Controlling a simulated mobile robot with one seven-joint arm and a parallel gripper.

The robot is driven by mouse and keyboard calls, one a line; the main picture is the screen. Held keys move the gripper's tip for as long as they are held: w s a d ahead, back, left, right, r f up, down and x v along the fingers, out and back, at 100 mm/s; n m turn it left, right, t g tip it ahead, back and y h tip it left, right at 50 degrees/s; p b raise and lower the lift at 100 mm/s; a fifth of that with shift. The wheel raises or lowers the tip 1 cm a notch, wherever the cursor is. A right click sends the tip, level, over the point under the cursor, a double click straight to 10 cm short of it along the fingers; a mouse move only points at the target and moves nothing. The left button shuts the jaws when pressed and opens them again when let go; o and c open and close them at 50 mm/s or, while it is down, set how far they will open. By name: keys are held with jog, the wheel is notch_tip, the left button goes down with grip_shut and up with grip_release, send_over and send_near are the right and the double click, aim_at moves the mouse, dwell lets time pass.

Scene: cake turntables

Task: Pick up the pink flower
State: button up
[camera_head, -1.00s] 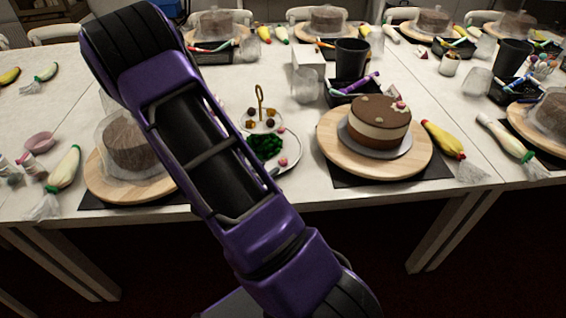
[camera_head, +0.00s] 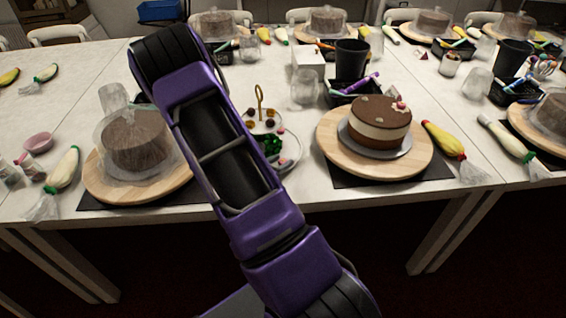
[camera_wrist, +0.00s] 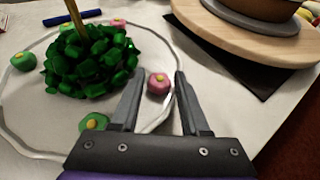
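In the wrist view, a pink flower (camera_wrist: 158,84) with a yellow centre lies near the right rim of a clear round plate (camera_wrist: 38,152). My gripper (camera_wrist: 160,74) is open, with one finger on each side of this flower in the picture. I cannot tell whether either finger touches it. A second pink flower (camera_wrist: 118,23) lies farther back on the plate. A green flower (camera_wrist: 94,123) is close to the left finger, and another green flower (camera_wrist: 24,61) is at the far left. In the head view, my arm hides the gripper and part of the plate (camera_head: 298,150).
A pile of green pieces (camera_wrist: 88,62) around a gold post (camera_wrist: 75,14) stands left of the fingers. A wooden turntable (camera_head: 333,146) bears a decorated cake (camera_head: 378,125) to the right. A wrapped cake (camera_head: 135,147) stands left of my arm.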

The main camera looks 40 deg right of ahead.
grip_shut()
